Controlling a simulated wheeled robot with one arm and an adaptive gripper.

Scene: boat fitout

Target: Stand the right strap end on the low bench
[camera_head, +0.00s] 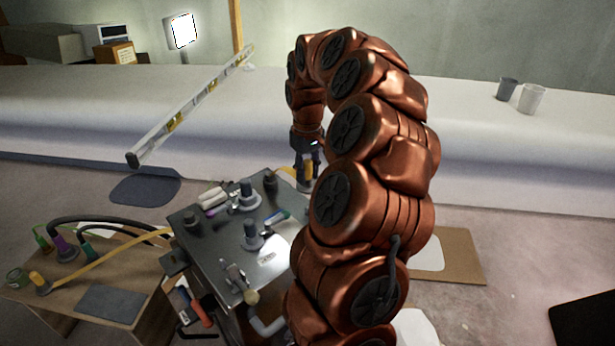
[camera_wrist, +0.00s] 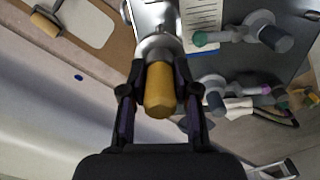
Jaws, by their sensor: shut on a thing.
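My gripper (camera_head: 308,160) is at the far right corner of the metal cart, shut on a yellow strap end (camera_head: 308,177). In the wrist view the strap end (camera_wrist: 159,92) is a yellow cylinder between both fingers, with a grey metal part beyond it. A yellow strap shows beside the gripper and again running from behind the cart to the low bench (camera_head: 62,310). The low bench is wooden and stands at the lower left, well away from my gripper. Another yellow end (camera_head: 38,280) stands on it. Whether both ends belong to one strap is hidden by the cart.
The cart (camera_head: 270,268) stands between my gripper and the bench and carries clamps and knobs. On the bench are a dark flat mat (camera_head: 111,303), a purple end (camera_head: 64,247), green-tipped pieces and dark hoses. A long level (camera_head: 190,107) leans on the white ledge behind.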

